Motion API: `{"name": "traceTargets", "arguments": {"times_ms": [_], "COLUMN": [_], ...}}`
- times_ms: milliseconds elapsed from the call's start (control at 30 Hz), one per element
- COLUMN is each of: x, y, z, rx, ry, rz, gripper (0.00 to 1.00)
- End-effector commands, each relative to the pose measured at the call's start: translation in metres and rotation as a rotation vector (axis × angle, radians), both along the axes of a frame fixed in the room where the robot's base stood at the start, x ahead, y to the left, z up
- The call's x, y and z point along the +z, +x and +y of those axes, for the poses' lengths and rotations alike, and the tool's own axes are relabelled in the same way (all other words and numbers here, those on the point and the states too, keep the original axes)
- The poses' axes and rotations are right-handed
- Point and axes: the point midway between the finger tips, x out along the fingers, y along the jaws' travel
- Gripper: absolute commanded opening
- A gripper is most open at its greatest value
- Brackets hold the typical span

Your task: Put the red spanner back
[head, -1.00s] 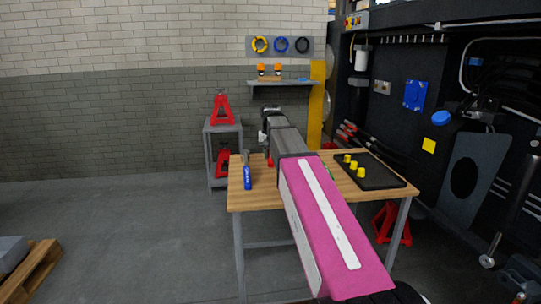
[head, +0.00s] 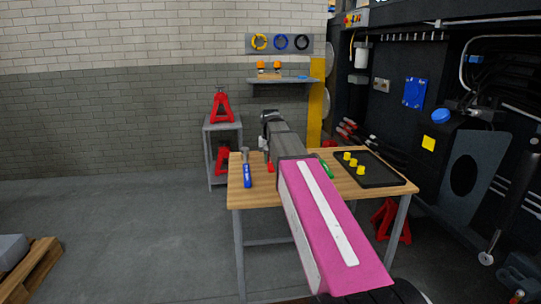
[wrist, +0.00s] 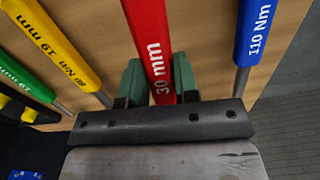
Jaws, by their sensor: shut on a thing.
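The red spanner (wrist: 150,45), marked 30 mm, has its handle between the two green finger pads of my gripper (wrist: 157,82) in the wrist view. My gripper is shut on it. The handle runs away over the wooden table top, and its far end is out of that view. In the head view a small red piece (head: 269,167) shows beside my arm above the table (head: 260,198); my arm hides most of the spanner and the fingers. I cannot tell whether the spanner touches the table.
In the wrist view, a blue 110 Nm tool (wrist: 252,35) lies right of the spanner, with yellow (wrist: 55,45) and green (wrist: 22,75) handles left. On the table's right is a black tray (head: 375,175) with yellow pieces (head: 353,161).

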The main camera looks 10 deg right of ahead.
Motion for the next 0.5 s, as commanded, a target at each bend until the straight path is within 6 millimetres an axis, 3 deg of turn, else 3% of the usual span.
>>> {"name": "traceTargets", "arguments": {"times_ms": [500], "x": [-0.039], "y": [0.000], "z": [0.000], "rx": [0.000], "ry": [0.000], "rz": [0.000], "gripper": [0.00]}}
